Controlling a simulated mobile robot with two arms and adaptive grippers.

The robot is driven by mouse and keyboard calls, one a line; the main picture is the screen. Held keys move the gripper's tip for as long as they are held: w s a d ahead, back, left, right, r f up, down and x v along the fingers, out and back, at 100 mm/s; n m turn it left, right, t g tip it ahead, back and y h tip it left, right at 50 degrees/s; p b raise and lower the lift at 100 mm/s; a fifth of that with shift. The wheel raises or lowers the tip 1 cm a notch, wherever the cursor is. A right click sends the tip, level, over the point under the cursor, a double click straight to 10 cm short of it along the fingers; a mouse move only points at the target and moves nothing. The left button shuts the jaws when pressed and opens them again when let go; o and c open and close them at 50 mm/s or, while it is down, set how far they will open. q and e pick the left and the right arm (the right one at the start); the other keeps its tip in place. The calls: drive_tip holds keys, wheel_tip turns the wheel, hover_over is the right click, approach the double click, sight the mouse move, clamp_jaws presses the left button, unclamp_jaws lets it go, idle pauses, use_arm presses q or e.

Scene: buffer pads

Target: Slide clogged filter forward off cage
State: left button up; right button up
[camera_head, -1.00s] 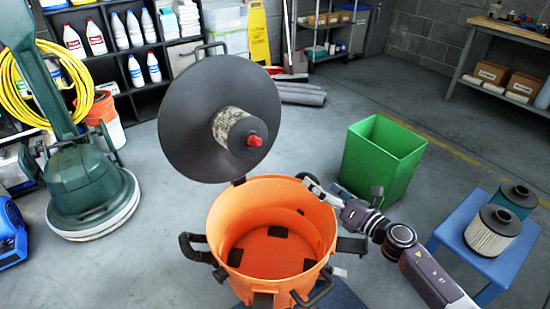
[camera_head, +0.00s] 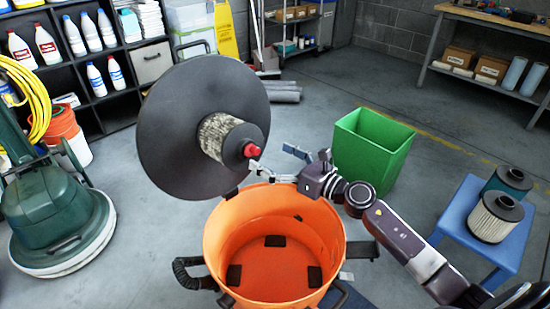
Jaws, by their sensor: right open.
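The clogged filter (camera_head: 214,135) is a dirty, mottled grey cylinder with a dark end cap (camera_head: 239,147). It sticks out from the underside of the raised round black lid (camera_head: 175,110), with a red knob (camera_head: 251,150) at its free end. The cage is hidden. My right gripper (camera_head: 277,161) is open and empty, just right of the red knob and above the bucket rim. One finger appears close to the knob; I cannot tell whether it touches. My left gripper is not in view.
The open orange vacuum drum (camera_head: 219,232) stands below the lid. A green bin (camera_head: 369,154) is behind my right arm. A blue stool (camera_head: 457,216) at right holds a white filter (camera_head: 492,218) and a teal filter (camera_head: 508,183). A green floor machine (camera_head: 52,205) stands at left.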

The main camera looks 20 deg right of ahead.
sight(257, 149)
drive_tip(key=shift+x, duration=2.55)
drive_tip(key=shift+d, duration=0.1)
drive_tip(key=c, duration=2.2)
